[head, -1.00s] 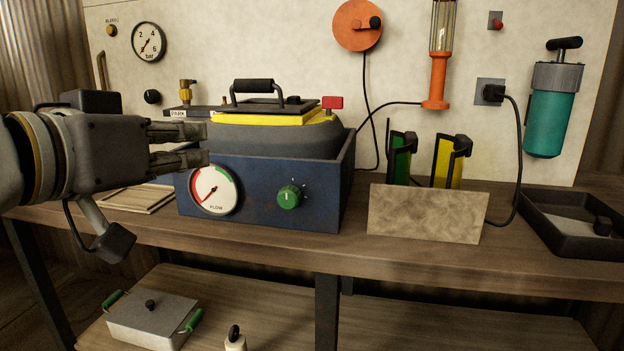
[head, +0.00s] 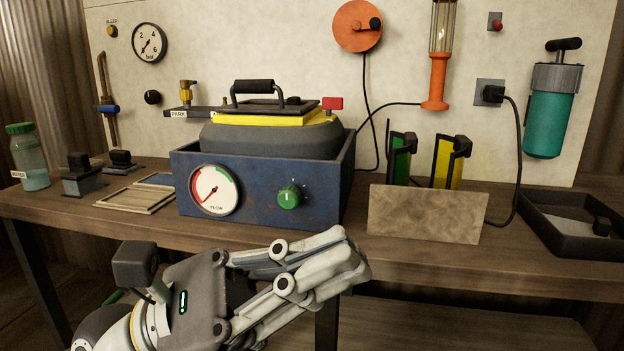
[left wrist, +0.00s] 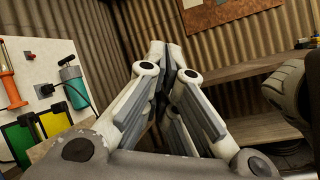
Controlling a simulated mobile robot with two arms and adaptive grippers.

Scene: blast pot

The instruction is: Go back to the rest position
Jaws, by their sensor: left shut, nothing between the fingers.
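My left gripper (head: 345,262) is low in the head view, in front of the bench's front edge and below the blue box. Its fingers are together with nothing between them, and they point to the right. In the left wrist view the closed fingers (left wrist: 168,75) fill the middle, with nothing held. The blue box (head: 262,205) on the bench carries a flow dial (head: 214,190) and a green knob (head: 289,196). A grey pot with a yellow rim (head: 270,135) sits in the box. My right gripper is not in the head view.
The wooden bench (head: 420,258) holds a card stand (head: 425,213) with green and yellow plates, a black tray (head: 575,230), a water jar (head: 28,160) and a wooden frame (head: 135,200). A wall panel with gauge (head: 149,42) stands behind. A lower shelf (head: 450,318) is under the bench.

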